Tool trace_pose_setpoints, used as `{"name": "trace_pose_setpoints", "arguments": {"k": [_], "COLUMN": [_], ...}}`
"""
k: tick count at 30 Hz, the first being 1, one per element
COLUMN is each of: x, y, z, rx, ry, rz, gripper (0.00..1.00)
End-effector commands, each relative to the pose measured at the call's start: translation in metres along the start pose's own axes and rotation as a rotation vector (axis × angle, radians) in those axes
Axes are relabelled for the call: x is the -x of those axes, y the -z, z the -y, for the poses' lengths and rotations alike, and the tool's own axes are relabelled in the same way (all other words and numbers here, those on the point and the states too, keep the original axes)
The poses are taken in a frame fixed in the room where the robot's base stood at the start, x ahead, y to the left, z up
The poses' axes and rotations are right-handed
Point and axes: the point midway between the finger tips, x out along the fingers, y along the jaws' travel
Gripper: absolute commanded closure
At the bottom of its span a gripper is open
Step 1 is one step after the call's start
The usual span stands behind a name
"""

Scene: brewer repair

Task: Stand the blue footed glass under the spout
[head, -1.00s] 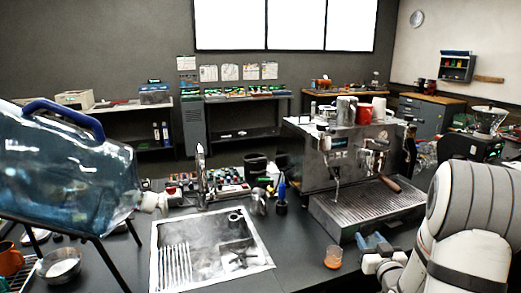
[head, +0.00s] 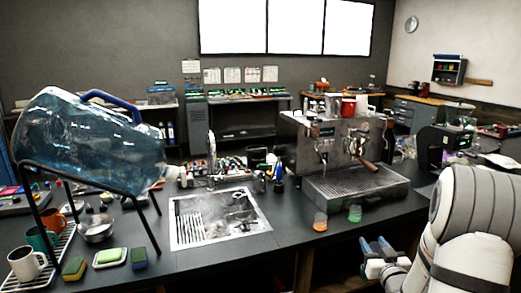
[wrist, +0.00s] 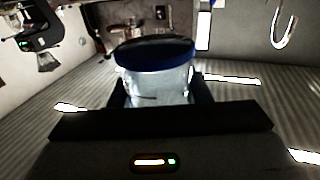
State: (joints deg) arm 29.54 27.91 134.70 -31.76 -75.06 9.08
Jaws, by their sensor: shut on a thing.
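My gripper (head: 376,246) is at the lower right of the head view, off the counter's front edge. In the wrist view it is shut on a clear glass with a blue rim (wrist: 155,80), which sits between the dark fingers. The glass's foot is hidden in the wrist view, and the glass is hard to make out in the head view. The steel espresso machine (head: 312,135) stands on the counter beyond my gripper, with its spouts above the drip tray (head: 355,183). The tray looks empty.
An orange glass (head: 320,222) and a green glass (head: 355,213) stand on the counter in front of the drip tray. A sink (head: 182,235) is left of them. A large blue water jug (head: 95,140) lies tilted on a black stand at the left, near mugs and sponges.

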Motion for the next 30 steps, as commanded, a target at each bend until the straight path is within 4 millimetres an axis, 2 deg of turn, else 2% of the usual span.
{"name": "trace_pose_setpoints", "arguments": {"k": [3,11,16,21,24,27,30], "x": [-0.013,-0.032,-0.039,-0.038,-0.036,-0.033,-0.021], "y": [-0.016,-0.054,-0.092,-0.134,-0.15,-0.158,-0.157], "z": [0.028,0.074,0.111,0.149,0.163,0.171,0.174], "rx": [-0.002,-0.001,-0.001,0.001,0.002,0.001,0.001], "ry": [0.022,0.03,0.02,0.002,-0.007,-0.013,-0.017], "rz": [0.002,0.004,0.007,0.006,0.003,0.001,0.001], "gripper": [0.8,0.8,0.8,0.8,0.8,0.8,0.8]}}
